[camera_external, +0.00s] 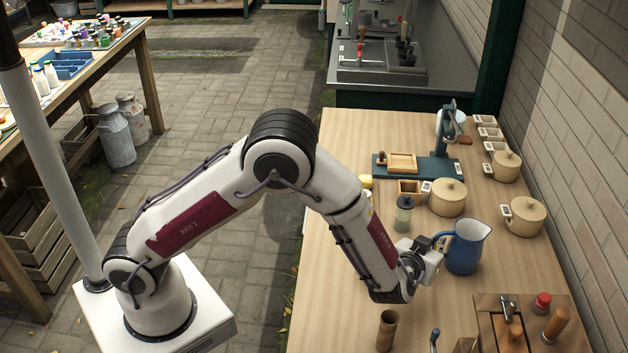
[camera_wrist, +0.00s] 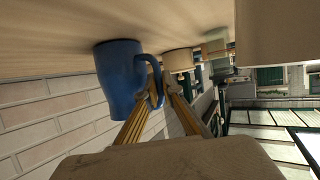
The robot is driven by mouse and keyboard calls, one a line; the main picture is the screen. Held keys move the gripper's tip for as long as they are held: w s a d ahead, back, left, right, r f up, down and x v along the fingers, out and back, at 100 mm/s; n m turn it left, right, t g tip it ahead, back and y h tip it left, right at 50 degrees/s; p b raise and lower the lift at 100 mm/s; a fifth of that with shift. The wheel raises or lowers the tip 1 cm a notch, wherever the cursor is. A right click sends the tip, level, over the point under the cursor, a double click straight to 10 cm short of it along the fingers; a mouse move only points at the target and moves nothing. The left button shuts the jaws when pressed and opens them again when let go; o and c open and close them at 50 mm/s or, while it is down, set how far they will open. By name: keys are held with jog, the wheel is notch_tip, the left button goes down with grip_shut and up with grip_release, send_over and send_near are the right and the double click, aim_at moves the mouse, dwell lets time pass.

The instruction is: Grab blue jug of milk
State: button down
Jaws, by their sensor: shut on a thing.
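The blue jug (camera_external: 467,249) stands upright on the right part of the wooden table, with its white inside showing at the top. It also shows in the wrist view (camera_wrist: 120,80), where the picture is turned and the table is at the top. My gripper (camera_external: 436,250) is at the jug's left side, at its handle. In the wrist view my gripper's two fingers (camera_wrist: 162,82) are shut on the handle, one on each side of it. The jug's base looks to be on the table or very close to it. Milk inside cannot be seen.
Lidded beige pots (camera_external: 447,198) and (camera_external: 525,217) stand behind the jug. A small glass jar (camera_external: 404,216) is at its back left. A wooden box with tools (camera_external: 510,330) is in front, and a brown cylinder (camera_external: 387,331) at front left. A brick wall (camera_external: 560,110) runs along the right.

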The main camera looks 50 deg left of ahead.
jog(key=shift+r, duration=0.3)
jog(key=shift+r, duration=4.65)
